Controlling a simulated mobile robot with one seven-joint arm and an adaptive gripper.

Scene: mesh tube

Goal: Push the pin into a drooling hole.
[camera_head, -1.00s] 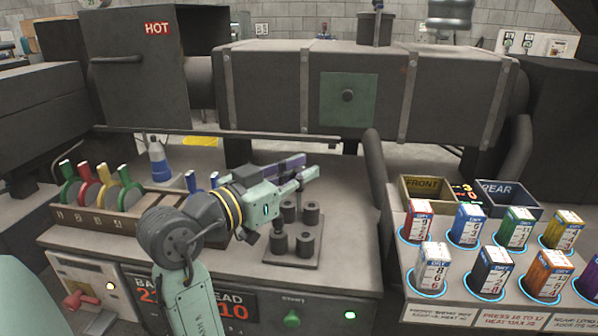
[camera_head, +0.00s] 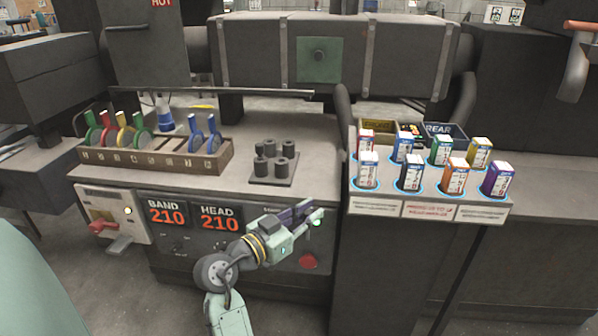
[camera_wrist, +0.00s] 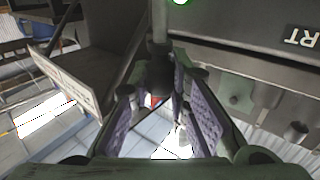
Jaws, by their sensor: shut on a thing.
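My gripper (camera_head: 312,214) is low in front of the console's front panel, right of the HEAD display. In the wrist view its purple-padded fingers (camera_wrist: 175,112) close around a dark thing (camera_wrist: 158,75); I cannot tell whether it is a pin. Several dark cylindrical pins (camera_head: 283,167) stand upright on a square plate (camera_head: 272,181) on the console top, behind and above my gripper. I cannot make out a drooling hole in either view.
The console (camera_head: 315,165) has BAND (camera_head: 167,213) and HEAD (camera_head: 219,217) displays reading 210. A red knob (camera_head: 309,262) is just below my gripper. A handle rack (camera_head: 160,158) stands at left. Several coloured boxes (camera_head: 456,176) stand on the right shelf.

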